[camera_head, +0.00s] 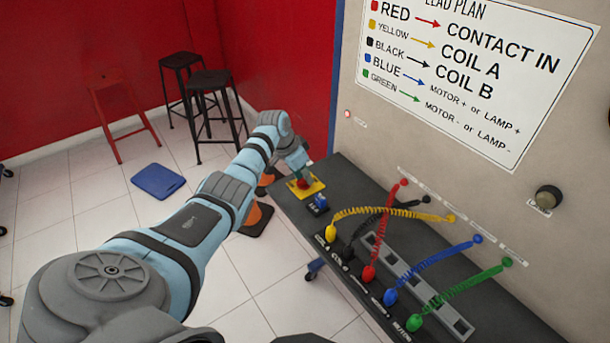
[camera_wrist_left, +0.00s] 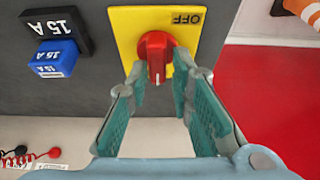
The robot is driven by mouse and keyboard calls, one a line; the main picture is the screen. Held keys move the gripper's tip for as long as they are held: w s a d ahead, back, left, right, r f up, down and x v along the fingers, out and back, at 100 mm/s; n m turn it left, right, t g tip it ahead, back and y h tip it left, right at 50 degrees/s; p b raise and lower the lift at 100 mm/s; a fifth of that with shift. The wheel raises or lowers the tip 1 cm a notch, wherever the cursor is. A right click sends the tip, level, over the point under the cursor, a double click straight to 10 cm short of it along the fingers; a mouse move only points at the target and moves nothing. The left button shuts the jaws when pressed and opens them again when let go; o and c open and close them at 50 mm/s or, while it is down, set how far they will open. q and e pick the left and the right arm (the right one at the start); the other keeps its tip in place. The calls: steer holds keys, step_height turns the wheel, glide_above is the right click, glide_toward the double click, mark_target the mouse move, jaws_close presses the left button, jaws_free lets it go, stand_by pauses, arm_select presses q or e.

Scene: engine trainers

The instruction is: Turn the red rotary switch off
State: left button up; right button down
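The red rotary switch (camera_wrist_left: 155,52) sits on a yellow plate (camera_wrist_left: 125,22). Its ridge points toward the bottom of the left wrist view. The word OFF is printed upside down at the plate's upper right. In the head view the switch (camera_head: 303,184) and its yellow plate (camera_head: 317,187) are at the bench's far left end. My left gripper (camera_wrist_left: 160,75) is open, its teal pads on either side of the switch's ridge. I cannot tell whether they touch it. In the head view my left gripper (camera_head: 299,168) is above the switch. My right gripper is not in view.
A blue 15A block (camera_wrist_left: 53,58) and a black one (camera_wrist_left: 58,28) are beside the plate. The dark bench (camera_head: 345,178) carries coiled coloured leads (camera_head: 395,213) running to a panel (camera_head: 390,130). Orange cones (camera_head: 255,215) stand left of the bench. Stools (camera_head: 205,85) stand farther back.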

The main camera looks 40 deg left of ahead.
arm_select(q)
steer(key=shift+d, duration=0.15)
jaws_close()
